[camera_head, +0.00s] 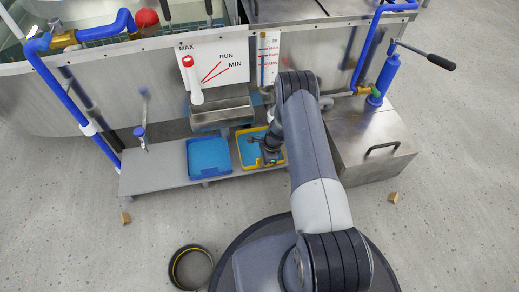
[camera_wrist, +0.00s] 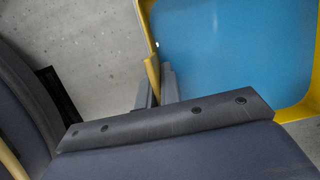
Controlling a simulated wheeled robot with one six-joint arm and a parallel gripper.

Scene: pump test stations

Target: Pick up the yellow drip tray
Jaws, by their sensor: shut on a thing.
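The yellow drip tray (camera_head: 242,166) has a yellow rim and a blue inside. In the head view it sits on the low grey shelf (camera_head: 160,176), right of a blue tray. In the wrist view its yellow rim (camera_wrist: 307,95) and blue floor (camera_wrist: 230,45) fill the upper right. My gripper (camera_head: 268,155) is at the tray's right side in the head view. In the wrist view my gripper (camera_wrist: 158,85) is shut on the tray's yellow edge, one finger on each side of it. My arm hides part of the tray's right side. I cannot tell whether the tray touches the shelf.
A blue tray (camera_head: 208,157) stands close on the left. A metal trough (camera_head: 222,113) is just behind and above the trays. A metal box with a black handle (camera_head: 382,147) stands on the right. Open floor lies in front.

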